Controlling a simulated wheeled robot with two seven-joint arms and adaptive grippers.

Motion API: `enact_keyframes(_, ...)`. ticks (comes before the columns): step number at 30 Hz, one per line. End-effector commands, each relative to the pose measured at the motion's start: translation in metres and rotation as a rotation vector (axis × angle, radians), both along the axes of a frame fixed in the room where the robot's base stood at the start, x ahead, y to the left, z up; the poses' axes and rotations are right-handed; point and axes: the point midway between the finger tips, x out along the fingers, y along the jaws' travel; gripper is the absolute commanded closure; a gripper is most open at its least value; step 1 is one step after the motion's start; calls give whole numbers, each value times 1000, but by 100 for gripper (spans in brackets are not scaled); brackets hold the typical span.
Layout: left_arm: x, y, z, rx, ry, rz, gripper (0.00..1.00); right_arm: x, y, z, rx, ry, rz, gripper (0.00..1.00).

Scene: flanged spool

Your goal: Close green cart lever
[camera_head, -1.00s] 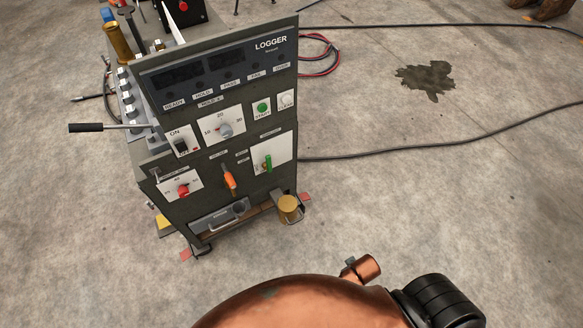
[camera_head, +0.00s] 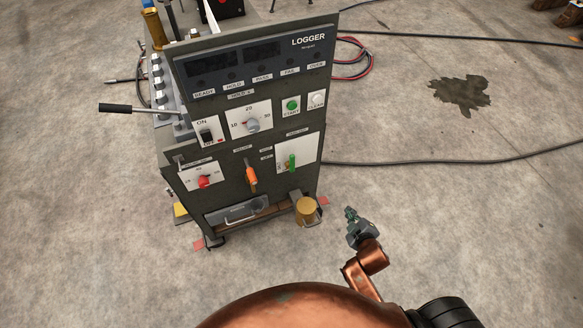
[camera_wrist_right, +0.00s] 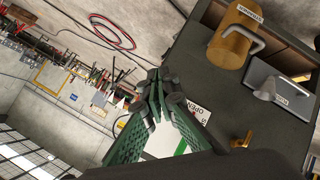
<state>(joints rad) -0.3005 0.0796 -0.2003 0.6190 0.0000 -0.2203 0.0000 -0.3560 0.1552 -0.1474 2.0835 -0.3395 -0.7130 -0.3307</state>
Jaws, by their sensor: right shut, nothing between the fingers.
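The green lever (camera_head: 292,162) stands about upright on a white plate on the right of the cart's dark front panel (camera_head: 225,160). My right gripper (camera_head: 352,217) is to the right of the cart and lower in the picture than the lever, apart from it. In the right wrist view its green ridged fingers (camera_wrist_right: 158,98) are shut with nothing between them. A strip of the green lever (camera_wrist_right: 181,148) shows there on the white plate, partly hidden by the fingers. My left gripper is not in view.
An orange lever (camera_head: 251,178) and a red knob (camera_head: 204,182) sit left of the green lever. A brass mug-like cylinder (camera_head: 306,211) with a handle is low on the cart's right. A black-handled rod (camera_head: 117,108) sticks out left. Cables cross the floor; floor right of the cart is open.

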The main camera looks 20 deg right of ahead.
Motion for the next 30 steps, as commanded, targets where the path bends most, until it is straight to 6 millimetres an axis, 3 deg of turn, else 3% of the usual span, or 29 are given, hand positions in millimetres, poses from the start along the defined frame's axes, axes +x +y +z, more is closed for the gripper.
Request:
enact_keyframes(3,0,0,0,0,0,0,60,52,22,20,-163,-151,172,100)
enact_keyframes(6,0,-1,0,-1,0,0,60,90,55,40,-327,-298,354,100)
enact_keyframes(9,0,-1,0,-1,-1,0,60,113,93,55,-466,-427,519,100)
enact_keyframes(15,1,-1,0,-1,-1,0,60,126,148,67,-623,-591,731,100)
enact_keyframes(23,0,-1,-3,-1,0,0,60,141,167,70,-658,-634,782,100)
enact_keyframes(30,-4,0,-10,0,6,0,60,185,184,69,-656,-634,780,100)
